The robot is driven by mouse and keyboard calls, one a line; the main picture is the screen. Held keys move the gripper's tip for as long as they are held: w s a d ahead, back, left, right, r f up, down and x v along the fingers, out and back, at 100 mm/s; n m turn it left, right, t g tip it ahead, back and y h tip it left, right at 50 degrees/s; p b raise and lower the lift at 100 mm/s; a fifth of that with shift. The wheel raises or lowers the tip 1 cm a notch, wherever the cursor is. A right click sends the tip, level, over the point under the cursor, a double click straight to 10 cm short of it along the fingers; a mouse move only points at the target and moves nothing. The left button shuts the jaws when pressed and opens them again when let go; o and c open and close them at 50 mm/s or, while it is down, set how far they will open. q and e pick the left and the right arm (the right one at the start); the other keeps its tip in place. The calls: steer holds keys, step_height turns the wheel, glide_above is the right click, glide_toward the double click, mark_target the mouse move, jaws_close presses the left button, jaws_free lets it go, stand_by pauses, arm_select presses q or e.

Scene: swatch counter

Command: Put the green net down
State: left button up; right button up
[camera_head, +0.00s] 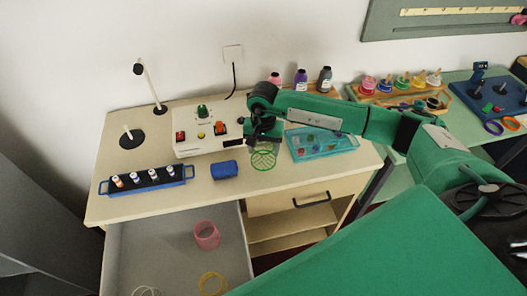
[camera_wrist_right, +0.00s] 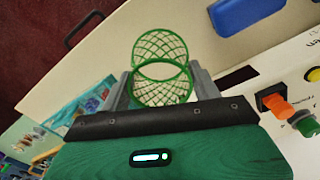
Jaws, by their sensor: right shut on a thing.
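The green net (camera_head: 263,160) is a small open-mesh basket with round rims. My right gripper (camera_head: 264,139) is shut on it, and the net hangs below the fingers over the counter (camera_head: 210,197), between a blue block and a teal tray. I cannot tell how far it is above the top. In the right wrist view the net (camera_wrist_right: 160,50) sits between the two grey fingers of the gripper (camera_wrist_right: 161,88). My left gripper is not in view.
The blue block (camera_head: 224,170) and teal tray (camera_head: 321,146) flank the net. A white control box (camera_head: 190,147) stands behind. A blue rack (camera_head: 147,181) is at left. The open drawer (camera_head: 170,246) holds a pink net (camera_head: 207,236) and a yellow one (camera_head: 212,284). The counter's front strip is clear.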

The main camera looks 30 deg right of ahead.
step_height(320, 180, down, 2)
steer(key=shift+f+p, duration=0.25)
steer(key=shift+p, duration=0.15)
steer(key=shift+f, duration=0.3)
steer(key=shift+f, duration=0.1)
steer(key=shift+f+b, duration=0.1)
steer(key=shift+b, duration=0.25)
steer(key=o, duration=1)
steer(key=shift+c, duration=0.2)
